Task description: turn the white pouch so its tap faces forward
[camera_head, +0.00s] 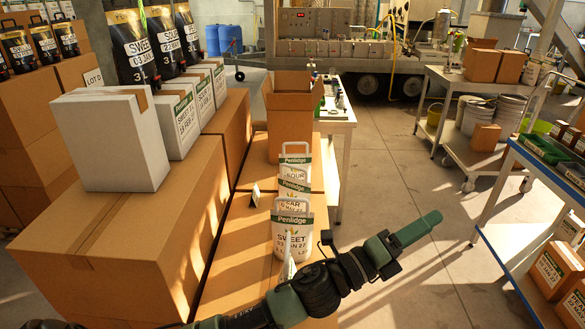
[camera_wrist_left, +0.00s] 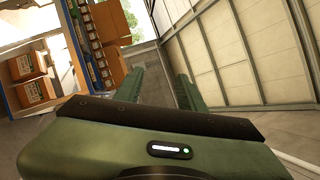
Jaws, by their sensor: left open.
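Three white pouches with green Penlidge bands and white loop handles stand in a row on the cardboard boxes in the head view. The nearest pouch (camera_head: 293,236) reads SWEET. The middle pouch (camera_head: 288,205) and the far pouch (camera_head: 295,172), marked SOUR, are partly hidden behind it. I cannot make out a tap on any of them. My left gripper (camera_head: 432,219) is to the right of the pouches, over the floor, pointing right and away from them. Its green fingers stand apart and empty in the left wrist view (camera_wrist_left: 163,88). My right gripper is not in view.
An open cardboard box (camera_head: 290,110) stands behind the pouches. A large carton (camera_head: 125,230) with a white box (camera_head: 110,140) on it is at the left. A blue-edged shelf (camera_head: 530,165) stands at the right. The floor between is clear.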

